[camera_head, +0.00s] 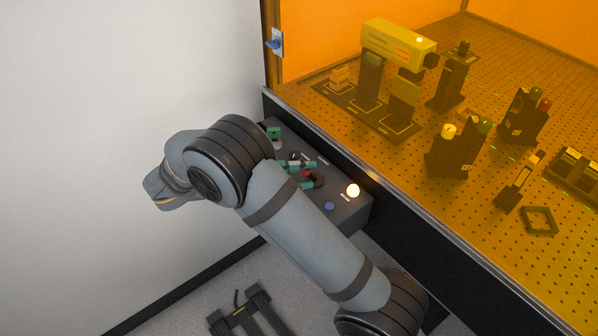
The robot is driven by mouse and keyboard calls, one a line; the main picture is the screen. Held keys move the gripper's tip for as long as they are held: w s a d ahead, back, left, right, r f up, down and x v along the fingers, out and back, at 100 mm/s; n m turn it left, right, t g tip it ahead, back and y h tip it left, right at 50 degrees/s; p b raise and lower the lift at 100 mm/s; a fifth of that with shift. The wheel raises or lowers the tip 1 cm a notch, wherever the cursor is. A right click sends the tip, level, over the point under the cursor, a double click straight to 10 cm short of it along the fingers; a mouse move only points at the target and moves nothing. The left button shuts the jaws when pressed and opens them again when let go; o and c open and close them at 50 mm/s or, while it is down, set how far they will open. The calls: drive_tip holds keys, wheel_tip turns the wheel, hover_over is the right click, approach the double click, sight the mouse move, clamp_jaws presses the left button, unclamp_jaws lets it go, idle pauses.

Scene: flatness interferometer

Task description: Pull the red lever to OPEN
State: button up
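A dark grey control panel (352,212) juts out below the front edge of the enclosure. A small red part (306,173) shows on it, close beside my arm. It may be the red lever, but it is too small to read its position or an OPEN mark. Dark and teal pieces (309,185) lie around it; I cannot tell what they are. My arm crosses in front of the panel's left side and hides part of it. My gripper cannot be made out in this view.
A glowing round lamp (353,190) and a blue button (329,206) are at the panel's right end. A green part (273,132) is at its far end. Behind orange glazing, an optical table (480,180) carries several instruments. A blue switch (274,43) is on the frame post.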

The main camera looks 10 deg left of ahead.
drive_tip(key=shift+o, duration=0.2)
drive_tip(key=v, duration=1.2)
drive_tip(key=x, duration=1.2)
drive_tip(key=shift+w+r, duration=0.1)
drive_tip(key=shift+d, duration=0.1)
